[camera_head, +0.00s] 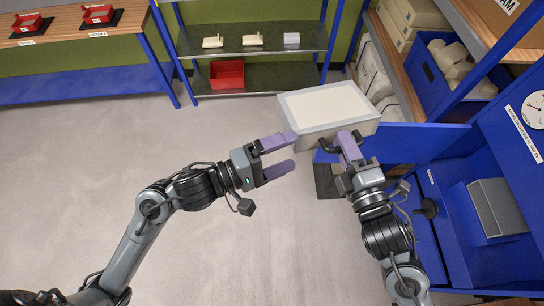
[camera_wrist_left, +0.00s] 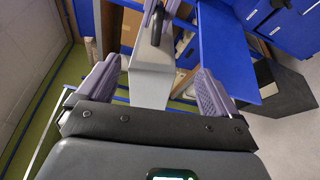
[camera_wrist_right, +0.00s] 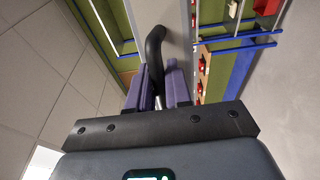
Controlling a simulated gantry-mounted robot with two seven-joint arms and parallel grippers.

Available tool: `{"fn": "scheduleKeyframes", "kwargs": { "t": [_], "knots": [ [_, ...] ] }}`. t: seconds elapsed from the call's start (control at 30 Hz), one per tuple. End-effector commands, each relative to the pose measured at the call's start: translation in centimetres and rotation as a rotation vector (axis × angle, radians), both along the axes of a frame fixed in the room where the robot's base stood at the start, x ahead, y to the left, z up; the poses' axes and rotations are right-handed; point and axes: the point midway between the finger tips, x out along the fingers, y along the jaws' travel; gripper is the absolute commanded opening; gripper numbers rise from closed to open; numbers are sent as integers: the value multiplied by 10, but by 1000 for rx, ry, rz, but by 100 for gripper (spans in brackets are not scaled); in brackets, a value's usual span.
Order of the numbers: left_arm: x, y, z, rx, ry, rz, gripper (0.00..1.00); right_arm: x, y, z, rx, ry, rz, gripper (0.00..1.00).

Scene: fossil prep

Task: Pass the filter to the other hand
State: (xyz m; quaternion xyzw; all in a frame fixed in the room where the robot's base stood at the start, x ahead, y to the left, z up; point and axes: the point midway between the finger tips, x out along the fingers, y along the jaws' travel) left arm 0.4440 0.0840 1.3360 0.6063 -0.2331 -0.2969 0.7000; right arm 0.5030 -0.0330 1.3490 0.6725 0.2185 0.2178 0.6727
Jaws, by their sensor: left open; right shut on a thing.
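The filter (camera_head: 328,103) is a box with a white face and grey rim, held in the air at the centre of the head view. My right gripper (camera_head: 347,148) is shut on the black handle on the filter's near side. The handle (camera_wrist_right: 154,45) stands between its purple fingers in the right wrist view. My left gripper (camera_head: 291,151) is open beside the filter's near left corner; its upper fingertip overlaps that corner, and I cannot tell whether they touch. In the left wrist view, the filter's grey side (camera_wrist_left: 150,80) shows between the spread fingers.
A blue cabinet (camera_head: 455,215) with an open door (camera_head: 405,142) stands on the right, holding a grey block (camera_head: 497,207). Shelves with a red bin (camera_head: 227,74) stand at the back. A bench with red trays (camera_head: 98,14) is back left. The floor at left is clear.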

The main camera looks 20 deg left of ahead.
Motion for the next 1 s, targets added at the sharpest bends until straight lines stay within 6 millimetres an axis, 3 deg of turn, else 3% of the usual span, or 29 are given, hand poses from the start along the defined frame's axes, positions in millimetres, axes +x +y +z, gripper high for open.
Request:
{"fn": "scheduleKeyframes", "kwargs": {
  "t": [0.5, 1.0],
  "knots": [
    [55, -53, -2, -2, 1, 1, 94, 0, 0, 1, 2, -2, 0, 0],
    [64, -64, -3, 0, 1, 0, 94, -2, 2, 1, 2, -2, 6, 0]
  ]
}}
